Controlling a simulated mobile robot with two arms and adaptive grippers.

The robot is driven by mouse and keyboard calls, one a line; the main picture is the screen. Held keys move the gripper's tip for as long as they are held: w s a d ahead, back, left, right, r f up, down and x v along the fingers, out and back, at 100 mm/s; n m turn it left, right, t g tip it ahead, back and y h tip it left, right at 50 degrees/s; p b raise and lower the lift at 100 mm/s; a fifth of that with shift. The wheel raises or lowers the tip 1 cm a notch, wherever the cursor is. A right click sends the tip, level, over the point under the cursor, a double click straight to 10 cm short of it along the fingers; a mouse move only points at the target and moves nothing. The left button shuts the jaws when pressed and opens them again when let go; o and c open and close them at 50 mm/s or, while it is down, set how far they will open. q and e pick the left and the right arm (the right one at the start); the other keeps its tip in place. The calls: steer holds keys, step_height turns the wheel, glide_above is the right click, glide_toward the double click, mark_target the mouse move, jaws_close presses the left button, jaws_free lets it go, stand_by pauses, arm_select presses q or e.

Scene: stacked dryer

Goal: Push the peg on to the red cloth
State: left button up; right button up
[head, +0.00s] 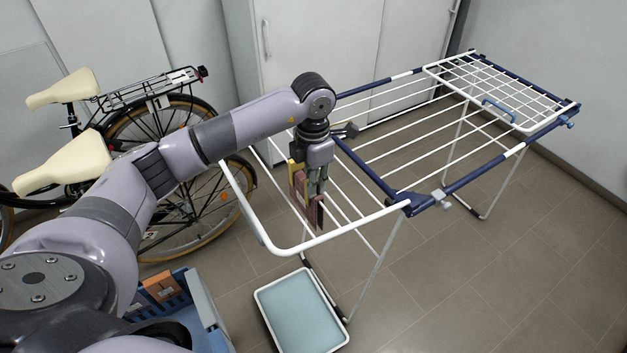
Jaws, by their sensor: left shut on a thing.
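The red cloth (307,208) is a small dark red piece hanging at the near left wing of the drying rack (345,223). My left gripper (316,190) points down right at the cloth, with its fingers overlapping it in the picture. A small yellow piece (295,172), which looks like the peg, shows at the left of the fingers by the cloth's upper part. The gripper is shut on it as far as I can tell; the fingers hide most of it. I cannot tell how far the peg sits over the cloth. My right gripper is not in view.
A blue basket (205,300) with an orange-brown item (160,286) is at the lower left. A pale blue tray with a white rim (262,302) lies below the rack. Bicycles (150,120) stand at the left. The floor at the right is clear.

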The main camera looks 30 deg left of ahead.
arm_select(q)
steer(key=o, duration=0.8)
steer(key=shift+f, duration=0.15)
